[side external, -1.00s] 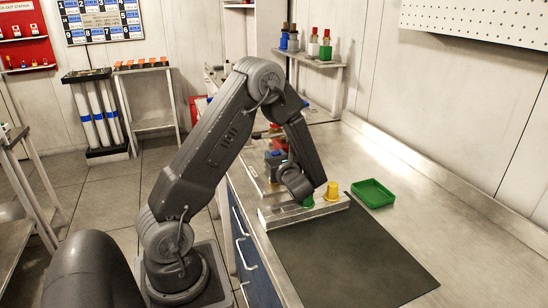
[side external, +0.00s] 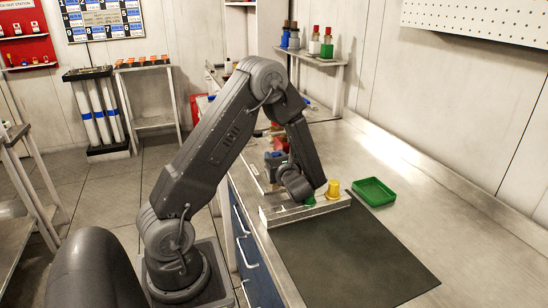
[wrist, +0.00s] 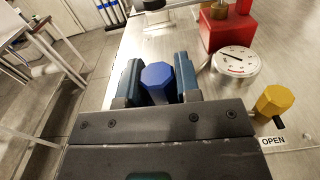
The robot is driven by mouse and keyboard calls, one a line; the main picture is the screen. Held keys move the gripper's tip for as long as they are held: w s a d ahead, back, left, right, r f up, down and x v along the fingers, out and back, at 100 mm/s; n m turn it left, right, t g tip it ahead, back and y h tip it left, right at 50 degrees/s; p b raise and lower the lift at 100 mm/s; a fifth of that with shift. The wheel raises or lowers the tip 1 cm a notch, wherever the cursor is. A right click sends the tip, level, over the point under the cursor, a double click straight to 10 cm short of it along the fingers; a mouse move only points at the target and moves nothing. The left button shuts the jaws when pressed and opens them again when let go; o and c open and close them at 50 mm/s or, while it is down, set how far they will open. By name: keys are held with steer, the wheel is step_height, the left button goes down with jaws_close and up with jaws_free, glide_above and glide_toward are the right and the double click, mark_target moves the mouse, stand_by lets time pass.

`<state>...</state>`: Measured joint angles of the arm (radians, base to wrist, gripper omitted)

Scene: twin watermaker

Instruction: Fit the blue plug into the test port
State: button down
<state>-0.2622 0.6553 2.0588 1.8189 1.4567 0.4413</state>
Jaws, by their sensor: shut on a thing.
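In the wrist view the blue plug (wrist: 158,80), with a hexagonal head, sits between the two fingers of my gripper (wrist: 158,76), which is shut on it. In the side view my gripper (side external: 275,160) is low over the bench, beyond the metal rack, and mostly covered by my wrist. The plug's lower end is hidden in both views, so I cannot tell whether it touches anything. I cannot clearly make out the test port; a small dark fitting (wrist: 153,5) shows at the top edge of the wrist view.
A red block (wrist: 230,28), a round gauge (wrist: 236,62) and a yellow hexagonal knob (wrist: 273,100) stand at right in the wrist view. The metal rack (side external: 290,215) carries green (side external: 310,202) and yellow (side external: 333,189) plugs. A green tray (side external: 373,191) and clear dark mat (side external: 350,255) lie nearby.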

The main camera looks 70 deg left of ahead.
steer(key=shift+s+d+f+m+g, duration=0.1)
steer(key=shift+s+f+m+g, duration=0.15)
steer(key=shift+f, duration=0.35)
steer(key=shift+s+d+f+m+g, duration=0.15)
steer(key=shift+f+g, duration=0.1)
steer(key=shift+f, duration=0.35)
steer(key=c, duration=0.8)
jaws_free()
steer(key=shift+a, duration=0.1)
steer(key=shift+r, duration=0.1)
steer(key=shift+n, duration=0.4)
steer(key=d, duration=0.2)
steer(key=d+r, duration=0.1)
steer(key=d, duration=0.1)
steer(key=w+d+r, duration=0.1)
steer(key=d, duration=0.2)
steer(key=shift+d+r, duration=0.1)
steer(key=shift+w+d+r, duration=0.1)
steer(key=shift+d+r, duration=0.15)
steer(key=shift+d, duration=0.1)
